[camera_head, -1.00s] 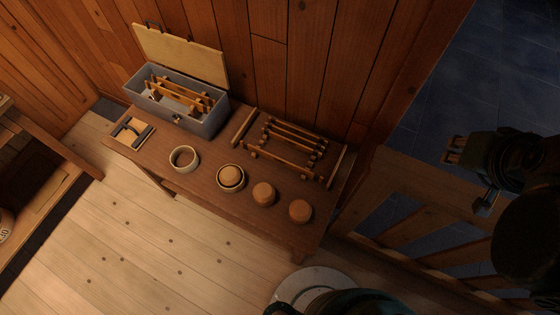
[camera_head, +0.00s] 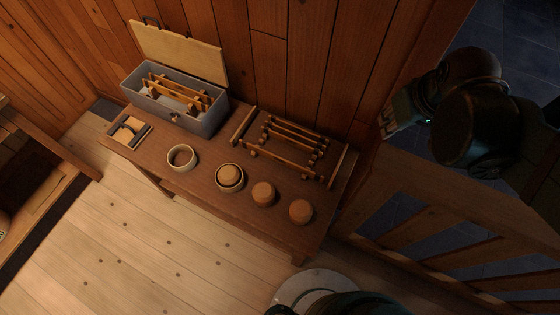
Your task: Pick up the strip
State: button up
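Two narrow wooden strips lie on the brown table (camera_head: 205,190). One strip (camera_head: 243,125) is left of a rack of turned spools (camera_head: 295,137); the other strip (camera_head: 338,165) is at the rack's right, near the table's right end. I cannot tell which one the task means. My gripper (camera_head: 388,124) is right of the table, above and apart from both strips. Its fingertips are small and dark, and their opening cannot be made out. I see nothing held in it.
An open grey box (camera_head: 205,122) with wooden racks inside stands at the back left. A small tray (camera_head: 112,138), a pale ring (camera_head: 182,167), a bowl with a round lid (camera_head: 229,187) and two round wooden pieces (camera_head: 263,194) (camera_head: 300,211) line the front. Wooden walls stand behind.

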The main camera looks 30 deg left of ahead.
jog(key=a+f+n+g+b, duration=0.1)
jog(key=a+f+n, duration=0.2)
jog(key=a+f, duration=0.3)
jog(key=a+f+n+g+b, duration=0.15)
jog(key=a+f, duration=0.25)
jog(key=a, duration=0.5)
jog(key=n+g+h+b, duration=0.1)
jog(key=n+b, duration=0.1)
jog(key=n, duration=0.4)
send_over(280, 158)
jog(key=f, duration=1.3)
jog(key=shift+w+d+f, duration=0.15)
jog(key=shift+w+d, duration=0.05)
jog(key=shift+d, duration=0.15)
jog(key=shift+s+a+f+g, duration=0.25)
jog(key=shift+a+f, duration=0.1)
jog(key=shift+f, duration=0.05)
jog(key=shift+f, duration=1.3)
jog(key=shift+b, duration=0.3)
jog(key=shift+w+f+b, duration=0.1)
jog(key=shift+f+b, duration=0.75)
jog(key=shift+f, duration=1.75)
jog(key=shift+c, duration=0.4)
grip_shut()
